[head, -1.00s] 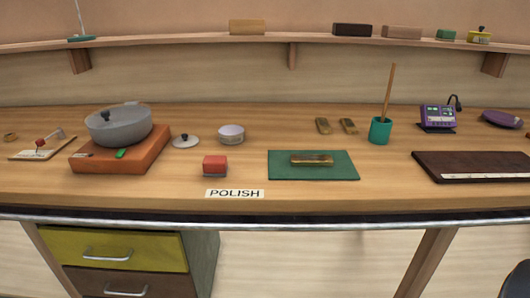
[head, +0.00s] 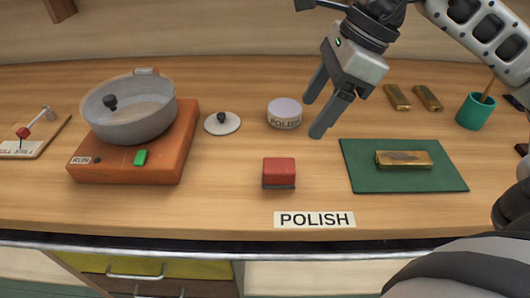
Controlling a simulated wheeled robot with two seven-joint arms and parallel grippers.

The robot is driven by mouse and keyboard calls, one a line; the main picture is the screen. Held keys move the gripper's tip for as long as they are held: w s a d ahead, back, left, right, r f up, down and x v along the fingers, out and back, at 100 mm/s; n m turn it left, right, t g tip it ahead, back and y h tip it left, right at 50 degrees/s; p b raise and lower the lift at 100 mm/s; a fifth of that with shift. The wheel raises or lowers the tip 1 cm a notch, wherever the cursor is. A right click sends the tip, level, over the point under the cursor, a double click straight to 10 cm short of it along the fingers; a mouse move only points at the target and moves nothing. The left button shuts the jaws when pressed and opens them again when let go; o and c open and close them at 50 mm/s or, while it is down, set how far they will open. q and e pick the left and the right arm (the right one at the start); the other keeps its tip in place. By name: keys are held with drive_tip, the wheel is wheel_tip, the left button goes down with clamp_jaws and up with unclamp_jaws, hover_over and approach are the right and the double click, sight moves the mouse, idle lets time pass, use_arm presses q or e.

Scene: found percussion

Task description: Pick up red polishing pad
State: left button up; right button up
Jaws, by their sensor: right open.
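The red polishing pad (head: 279,172) is a small red block with a dark base. It sits on the wooden bench behind the POLISH label (head: 315,220). My right gripper (head: 312,118) hangs above the bench, up and to the right of the pad in the head view. Its two fingers are apart with nothing between them, and it does not touch the pad. My left gripper is not in view.
A polish tin (head: 285,113) stands behind the pad, close to my right gripper. A green mat (head: 360,179) with a brass bar (head: 404,160) lies right. An orange base (head: 180,150) with a grey pot (head: 130,115) stands left. Bench around the pad is clear.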

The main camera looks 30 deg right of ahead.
hover_over(280, 165)
drive_tip(key=s+d, duration=0.1)
drive_tip(key=s, duration=0.1)
drive_tip(key=f, duration=0.8)
drive_tip(key=shift+w+d+f, duration=0.1)
drive_tip(key=shift+w+f, duration=0.1)
drive_tip(key=shift+f, duration=0.1)
drive_tip(key=x, duration=0.5)
drive_tip(key=shift+w+d+f+p, duration=0.25)
drive_tip(key=shift+w+d+p, duration=0.05)
drive_tip(key=shift+p, duration=0.1)
drive_tip(key=shift+a+f, duration=0.15)
drive_tip(key=shift+f, duration=0.25)
drive_tip(key=c, duration=1)
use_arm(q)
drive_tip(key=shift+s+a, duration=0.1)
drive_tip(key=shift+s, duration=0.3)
use_arm(e)
drive_tip(key=shift+c, duration=0.5)
drive_tip(key=shift+w+r, duration=0.1)
